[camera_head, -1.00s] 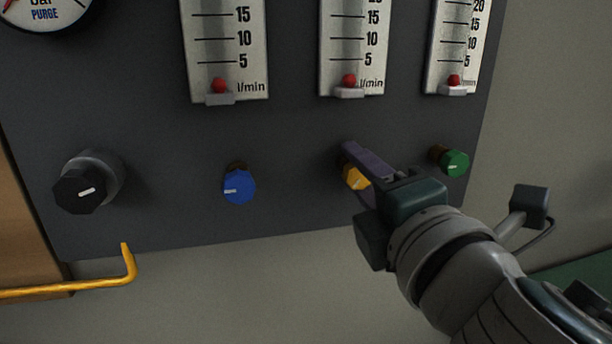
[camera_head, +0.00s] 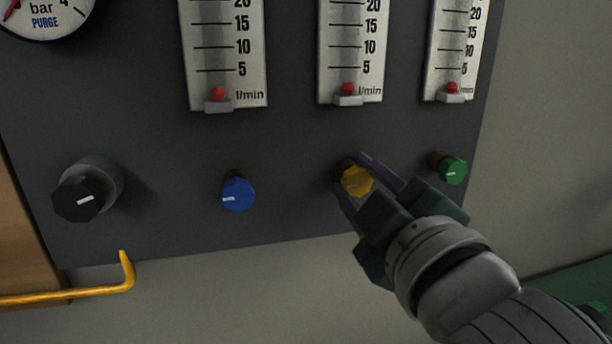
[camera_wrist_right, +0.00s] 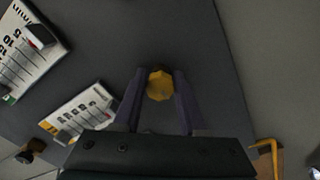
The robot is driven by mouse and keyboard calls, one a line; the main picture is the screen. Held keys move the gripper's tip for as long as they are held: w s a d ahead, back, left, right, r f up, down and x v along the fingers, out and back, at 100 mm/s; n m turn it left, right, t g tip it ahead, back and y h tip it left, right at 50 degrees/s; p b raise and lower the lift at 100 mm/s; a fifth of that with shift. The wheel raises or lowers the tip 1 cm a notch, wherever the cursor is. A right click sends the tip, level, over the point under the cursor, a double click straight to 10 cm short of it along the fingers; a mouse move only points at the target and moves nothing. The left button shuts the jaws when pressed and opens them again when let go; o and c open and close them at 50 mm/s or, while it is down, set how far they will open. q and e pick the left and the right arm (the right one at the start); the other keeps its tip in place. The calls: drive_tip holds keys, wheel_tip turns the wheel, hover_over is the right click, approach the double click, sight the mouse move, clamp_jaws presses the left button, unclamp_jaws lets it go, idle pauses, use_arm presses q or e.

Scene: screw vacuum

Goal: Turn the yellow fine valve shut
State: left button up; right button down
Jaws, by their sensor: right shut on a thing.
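The yellow fine valve (camera_head: 357,181) is a faceted knob with a small pale mark, on a brass stem on the dark panel. It stands between the blue and green knobs, below the middle flow meter. My right gripper (camera_head: 355,177) comes from the lower right and is shut on the yellow knob, one finger on each side. In the right wrist view, the yellow knob (camera_wrist_right: 159,86) sits between the two purple-grey fingertips (camera_wrist_right: 160,88). The red float (camera_head: 348,89) of the middle meter rests at the bottom of its scale. My left gripper is not in view.
The green knob (camera_head: 453,170) is close to the right of my gripper. The blue knob (camera_head: 238,194) and black knob (camera_head: 78,198) are farther left. A yellow bent rod (camera_head: 125,270) shows at the lower left. The panel below the meters is otherwise clear.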

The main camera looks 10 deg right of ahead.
drive_tip(key=shift+m, duration=0.7)
drive_tip(key=shift+c, duration=2.3)
unclamp_jaws()
drive_tip(key=s, duration=1)
drive_tip(key=shift+d, duration=0.2)
